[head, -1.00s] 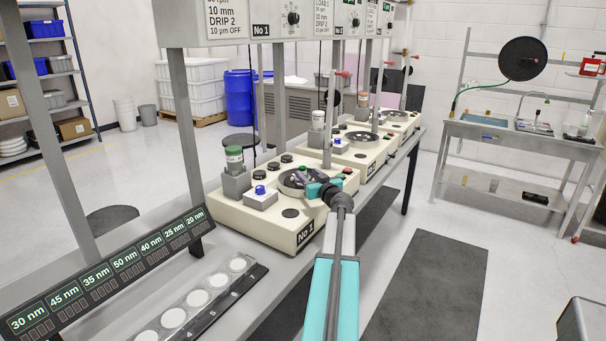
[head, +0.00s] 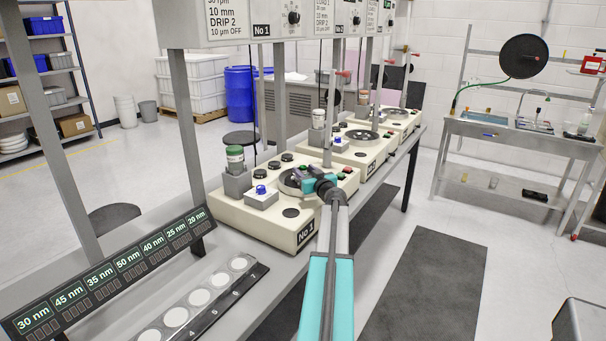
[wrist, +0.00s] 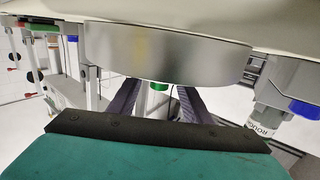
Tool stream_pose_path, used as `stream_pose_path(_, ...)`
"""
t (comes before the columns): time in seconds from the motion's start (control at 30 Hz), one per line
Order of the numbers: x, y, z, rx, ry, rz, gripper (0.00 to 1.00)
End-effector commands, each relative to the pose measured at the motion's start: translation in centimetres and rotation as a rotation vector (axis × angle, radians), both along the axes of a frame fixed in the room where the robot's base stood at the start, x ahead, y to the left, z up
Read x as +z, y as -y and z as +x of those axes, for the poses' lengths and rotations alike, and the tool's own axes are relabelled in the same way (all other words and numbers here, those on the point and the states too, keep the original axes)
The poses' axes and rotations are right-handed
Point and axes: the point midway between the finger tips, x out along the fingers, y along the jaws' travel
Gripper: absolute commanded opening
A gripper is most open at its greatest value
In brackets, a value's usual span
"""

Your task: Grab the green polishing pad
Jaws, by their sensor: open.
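My gripper (head: 294,179) is at the round bowl of the polishing machine No 1 (head: 262,225) in the head view. In the wrist view the two dark fingers (wrist: 158,98) are apart, with the grey side of the bowl (wrist: 165,62) close ahead of them. A small green thing (wrist: 159,87) shows between the fingers, partly cut off by the bowl. I cannot tell whether it is the green polishing pad. No pad is clearly visible in the head view, where my gripper covers part of the bowl.
A green-capped bottle (head: 235,158) in a grey holder and a blue knob (head: 261,189) stand left of the bowl. Upright posts rise close behind it. A strip of white discs (head: 199,298) lies in front. Similar machines (head: 352,145) stand further back.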

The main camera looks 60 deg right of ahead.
Motion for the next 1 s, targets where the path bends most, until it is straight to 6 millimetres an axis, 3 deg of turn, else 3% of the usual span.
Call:
stream_pose_path(0.17,0.0,0.0,0.0,0.000,0.000,0.000,0.41)
stream_pose_path(0.4,0.0,0.0,-0.1,-0.001,0.000,0.000,0.01)
stream_pose_path(0.77,0.2,0.1,-0.1,-0.001,0.000,0.000,0.00)
stream_pose_path(1.0,1.3,0.1,-0.1,-0.001,0.002,-0.001,0.00)
